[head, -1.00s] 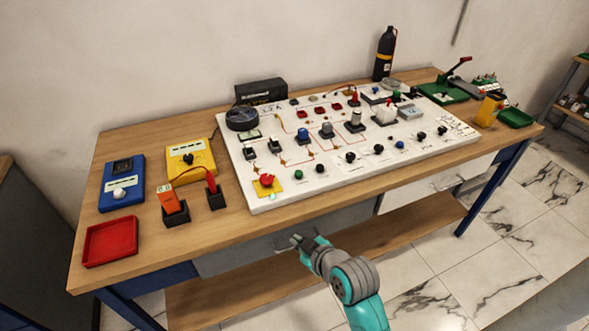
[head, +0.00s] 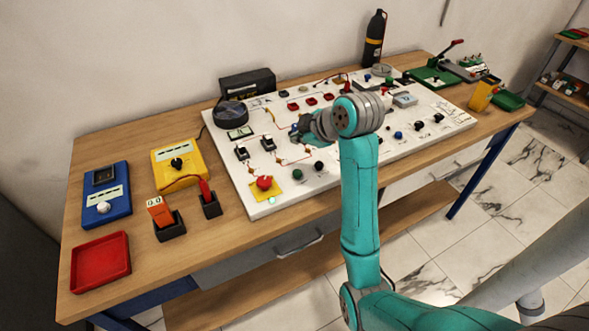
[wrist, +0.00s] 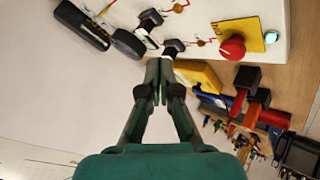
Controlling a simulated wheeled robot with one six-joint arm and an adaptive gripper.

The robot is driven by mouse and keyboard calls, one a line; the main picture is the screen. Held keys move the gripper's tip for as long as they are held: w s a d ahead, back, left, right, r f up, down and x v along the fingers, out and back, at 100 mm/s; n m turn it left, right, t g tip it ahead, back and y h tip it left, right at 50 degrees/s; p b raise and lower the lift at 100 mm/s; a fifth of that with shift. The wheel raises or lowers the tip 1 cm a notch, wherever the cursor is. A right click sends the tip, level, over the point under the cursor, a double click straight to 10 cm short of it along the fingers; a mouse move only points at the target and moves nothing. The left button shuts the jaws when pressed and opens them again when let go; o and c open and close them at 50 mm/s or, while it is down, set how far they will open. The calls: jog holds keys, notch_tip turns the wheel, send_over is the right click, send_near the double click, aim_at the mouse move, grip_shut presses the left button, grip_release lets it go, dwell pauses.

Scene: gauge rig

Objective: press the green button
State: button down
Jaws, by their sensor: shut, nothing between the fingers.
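The green button (head: 298,174) is a small dark green round cap on the front part of the white panel (head: 258,208), right of the red mushroom button (head: 264,183). My gripper (head: 296,133) is over the middle of the panel, farther back than the green button and apart from it. In the wrist view my gripper (wrist: 158,64) has its fingertips together, with nothing between them. That view shows the red button (wrist: 233,47) on its yellow plate; I cannot make out the green button there.
Switches and knobs crowd the panel around my gripper. A black cylinder (head: 375,38) stands at the back. Yellow (head: 178,164) and blue (head: 106,195) meters and a red tray (head: 100,261) sit on the left.

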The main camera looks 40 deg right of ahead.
aim_at(298, 173)
jog(key=shift+f, duration=0.1)
jog(key=shift+f, duration=4.35)
jog(key=shift+f, duration=0.4)
jog(key=shift+f, duration=0.5)
jog(key=shift+r, duration=0.95)
jog(key=shift+r, duration=2.5)
